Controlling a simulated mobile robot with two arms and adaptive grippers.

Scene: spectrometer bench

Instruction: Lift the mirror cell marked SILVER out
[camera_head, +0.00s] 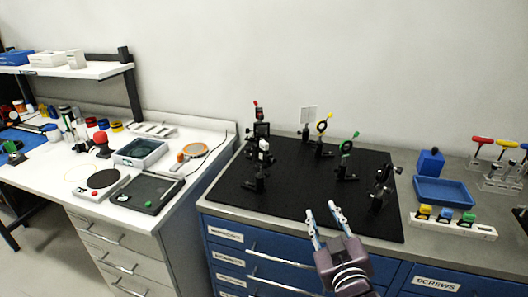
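No SILVER marking is readable, so I cannot tell which item is that mirror cell. Several dark optical mounts stand on the black breadboard (290,205), among them a green-ringed mount (346,148), a yellow-ringed mount (322,128), a black mount at the right (381,186) and a front left mount (263,152). A white rack (482,233) at the right holds a yellow, a blue and a green piece (446,214). My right gripper (321,209) is open and empty over the board's front edge, apart from the mounts. My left gripper is out of view.
A blue tray (444,191) and a blue block (430,162) are right of the board. Colored-handled drivers (507,144) stand in a rack at the far right. A white bench (205,137) with instruments is at the left. The board's front middle is clear.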

